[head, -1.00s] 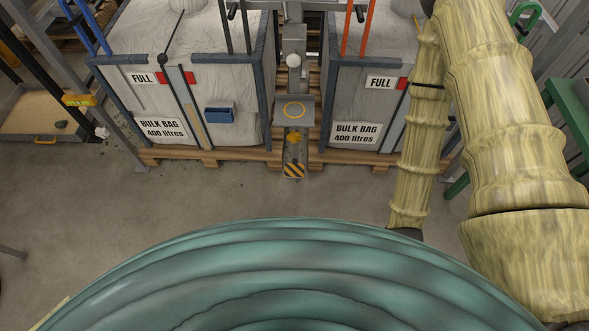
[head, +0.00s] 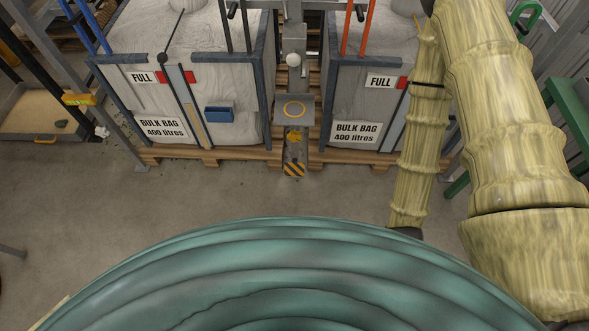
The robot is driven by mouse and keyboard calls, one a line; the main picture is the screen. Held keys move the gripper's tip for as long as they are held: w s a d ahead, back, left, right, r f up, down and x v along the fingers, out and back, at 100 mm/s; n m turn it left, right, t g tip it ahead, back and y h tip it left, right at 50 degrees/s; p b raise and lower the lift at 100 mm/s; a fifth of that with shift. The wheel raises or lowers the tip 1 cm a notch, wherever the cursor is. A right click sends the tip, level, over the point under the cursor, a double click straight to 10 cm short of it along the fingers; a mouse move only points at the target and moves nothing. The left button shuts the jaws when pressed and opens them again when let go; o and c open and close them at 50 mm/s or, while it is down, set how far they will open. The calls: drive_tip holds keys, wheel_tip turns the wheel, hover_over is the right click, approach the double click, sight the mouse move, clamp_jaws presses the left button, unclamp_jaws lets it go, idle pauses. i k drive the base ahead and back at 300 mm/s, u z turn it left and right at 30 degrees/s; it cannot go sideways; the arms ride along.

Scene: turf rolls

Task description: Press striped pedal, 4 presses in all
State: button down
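The pedal with yellow and black stripes (head: 294,169) sits low at the front of a grey post (head: 293,50), between two bulk bag bins. Nothing visible touches it. My arm, in a yellowish sleeve, comes down on the right and ends in a dark part at the edge of my green body. My gripper is not visible; the green bulk in front covers the area below the arm's end. Whether anything presses the pedal cannot be seen from a gripper, but its striped face is in plain view.
Bulk bag bins stand left (head: 165,95) and right (head: 353,95) of the post on a wooden pallet (head: 235,154). A grey plate with a yellow ring (head: 294,108) sits above the pedal. A green frame (head: 570,105) is at right. The concrete floor (head: 200,195) before the pallet is clear.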

sight(294, 168)
drive_tip(key=z, duration=1.75)
drive_tip(key=k, duration=1.45)
drive_tip(key=u, duration=1.6)
drive_tip(key=i, duration=0.5)
drive_tip(key=u, duration=0.1)
